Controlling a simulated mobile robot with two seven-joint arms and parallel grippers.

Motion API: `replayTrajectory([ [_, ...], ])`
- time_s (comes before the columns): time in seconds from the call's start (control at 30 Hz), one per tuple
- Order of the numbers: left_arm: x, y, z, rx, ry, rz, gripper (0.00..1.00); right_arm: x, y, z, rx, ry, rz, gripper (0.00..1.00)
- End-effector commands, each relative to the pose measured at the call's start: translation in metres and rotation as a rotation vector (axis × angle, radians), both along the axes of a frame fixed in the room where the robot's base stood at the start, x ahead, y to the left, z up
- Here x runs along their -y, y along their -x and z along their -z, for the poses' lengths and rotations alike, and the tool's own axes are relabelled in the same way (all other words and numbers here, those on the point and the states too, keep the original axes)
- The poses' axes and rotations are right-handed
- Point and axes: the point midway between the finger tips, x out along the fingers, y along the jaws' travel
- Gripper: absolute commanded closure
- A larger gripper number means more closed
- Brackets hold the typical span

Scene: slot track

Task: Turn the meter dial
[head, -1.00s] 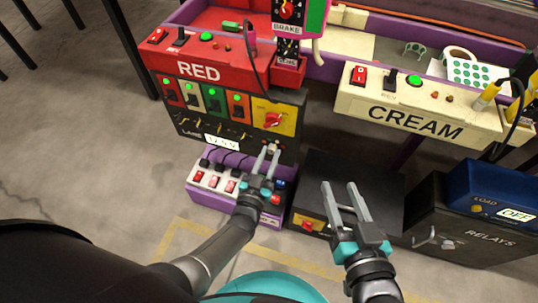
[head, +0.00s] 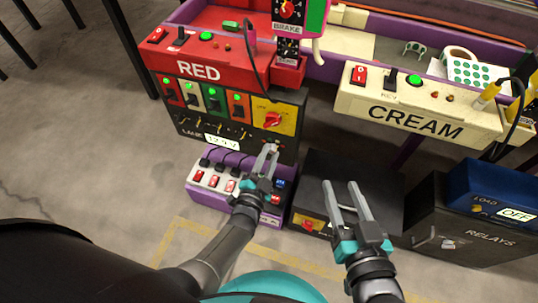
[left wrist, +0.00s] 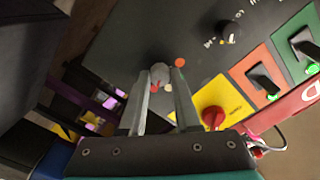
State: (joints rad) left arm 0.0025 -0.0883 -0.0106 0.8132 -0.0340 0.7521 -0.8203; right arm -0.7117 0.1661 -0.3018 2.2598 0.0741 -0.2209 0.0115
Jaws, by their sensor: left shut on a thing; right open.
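The meter dial, a small grey knob (left wrist: 160,75), is on the lower right of the black LANE panel (head: 190,118) under the RED console. My left gripper (head: 270,152) reaches up to it from below. In the left wrist view the two fingers (left wrist: 161,85) stand on either side of the knob, shut on it. In the head view the fingertips mostly hide the knob. A small lit readout (head: 222,141) is on the panel to the left; its digits are too small to read surely. My right gripper (head: 347,195) is open and empty in front of a black box.
A red rotary knob (head: 273,119) on a yellow plate sits just above the dial. Below is a purple-framed switch box (head: 205,190) with cables. A black box (head: 375,175) stands to the right, then the RELAYS box (head: 450,225). The CREAM console (head: 420,112) overhangs at right.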

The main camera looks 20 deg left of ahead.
Motion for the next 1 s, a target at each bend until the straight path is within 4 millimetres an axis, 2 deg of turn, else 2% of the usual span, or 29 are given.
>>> replayTrajectory([
  [0.6,-0.0001,0.0001,-0.0001,0.002,-0.046,-0.001,1.00,-0.0017,0.0006,0.0000,0.004,-0.005,-0.002,0.50],
  [0.63,-0.0001,0.0001,-0.0001,0.002,-0.046,-0.001,0.68,-0.0017,0.0006,0.0002,0.003,-0.005,-0.002,0.50],
  [0.9,-0.0001,0.0000,-0.0001,0.002,-0.045,0.000,0.39,-0.0016,0.0009,0.0010,0.000,-0.003,-0.002,0.50],
  [1.0,-0.0001,0.0000,-0.0001,0.002,-0.044,0.000,0.39,-0.0016,0.0010,0.0012,-0.001,-0.003,-0.002,0.50],
])
